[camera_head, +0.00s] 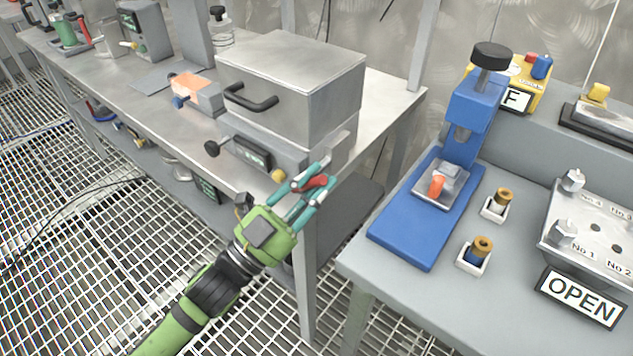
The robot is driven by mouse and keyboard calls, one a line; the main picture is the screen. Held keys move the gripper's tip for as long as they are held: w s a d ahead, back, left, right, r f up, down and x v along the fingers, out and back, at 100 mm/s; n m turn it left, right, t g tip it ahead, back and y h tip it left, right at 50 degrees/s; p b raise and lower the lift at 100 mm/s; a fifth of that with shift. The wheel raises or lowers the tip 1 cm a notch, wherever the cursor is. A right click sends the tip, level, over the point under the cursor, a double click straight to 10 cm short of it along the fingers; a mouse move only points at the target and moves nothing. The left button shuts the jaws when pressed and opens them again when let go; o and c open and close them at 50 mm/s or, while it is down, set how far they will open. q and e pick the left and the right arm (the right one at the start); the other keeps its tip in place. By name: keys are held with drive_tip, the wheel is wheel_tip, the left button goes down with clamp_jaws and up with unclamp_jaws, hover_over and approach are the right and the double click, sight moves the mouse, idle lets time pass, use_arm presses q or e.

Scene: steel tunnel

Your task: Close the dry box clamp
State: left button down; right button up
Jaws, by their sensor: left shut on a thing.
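The dry box (290,85) is a grey metal box with a black handle (251,97) on its front. Its lid looks down on the body, and it stands at the near end of the steel bench. My left gripper (318,184), on a green arm from below, is at the box's near right corner. Its teal fingers are shut on a red piece (315,181), seemingly the clamp's lever. The rest of the clamp is hidden behind the fingers, so I cannot tell its position. My right gripper is not in view.
A black knob (211,149) and yellow knob (278,175) stick out below the box. Right of a narrow gap, a grey table (400,263) carries a blue press (428,205), brass-topped parts and an OPEN sign (581,298). The grating floor (80,240) at left is mostly clear.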

use_arm(q)
drive_tip(key=shift+n, duration=0.3)
drive_tip(key=c, duration=1)
unclamp_jaws()
drive_tip(key=shift+c, duration=0.2)
drive_tip(key=v, duration=1.2)
